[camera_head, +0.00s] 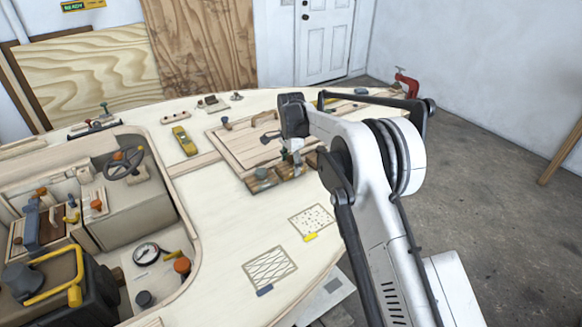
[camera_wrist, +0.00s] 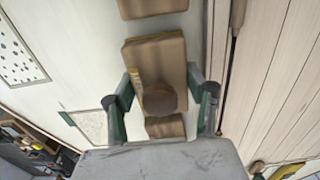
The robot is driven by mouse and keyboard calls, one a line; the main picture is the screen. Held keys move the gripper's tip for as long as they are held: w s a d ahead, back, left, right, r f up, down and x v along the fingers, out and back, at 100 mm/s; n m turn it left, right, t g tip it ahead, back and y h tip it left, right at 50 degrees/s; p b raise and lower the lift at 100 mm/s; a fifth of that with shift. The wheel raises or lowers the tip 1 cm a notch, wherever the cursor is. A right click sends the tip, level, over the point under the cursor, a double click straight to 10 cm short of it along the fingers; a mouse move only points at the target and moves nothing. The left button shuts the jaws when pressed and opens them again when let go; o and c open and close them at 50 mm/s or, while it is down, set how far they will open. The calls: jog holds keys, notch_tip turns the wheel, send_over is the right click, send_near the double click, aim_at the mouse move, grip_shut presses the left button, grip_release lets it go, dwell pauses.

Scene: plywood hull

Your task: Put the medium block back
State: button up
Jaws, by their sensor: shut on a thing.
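In the wrist view, my gripper (camera_wrist: 160,105) has its two green-edged fingers on either side of a brown wooden block (camera_wrist: 160,60) with a round dark knob (camera_wrist: 159,100) on top. It is shut on this block, which I take to be the medium one. A second brown block (camera_wrist: 150,8) lies beyond it, and a smaller brown piece (camera_wrist: 165,128) shows below the knob; I cannot tell whether that piece is separate. In the head view, my gripper (camera_head: 292,160) is low over a row of brown blocks (camera_head: 262,178) by the hatch panel's front edge. My gripper partly hides the row.
The planked hatch panel (camera_head: 240,145) lies just behind the blocks. A dotted patch (camera_head: 311,220) and a cross-hatched patch (camera_head: 270,268) lie on the pale deck in front. A yellow tool (camera_head: 185,141) lies left. The cockpit opening with a steering wheel (camera_head: 125,163) is further left.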

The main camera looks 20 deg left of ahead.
aim_at(291, 157)
jog(key=shift+f, duration=0.35)
jog(key=shift+f, duration=0.15)
jog(key=o, duration=1.1)
jog(key=shift+o, duration=0.2)
notch_tip(291, 157, up, 12)
jog(key=shift+r, duration=0.15)
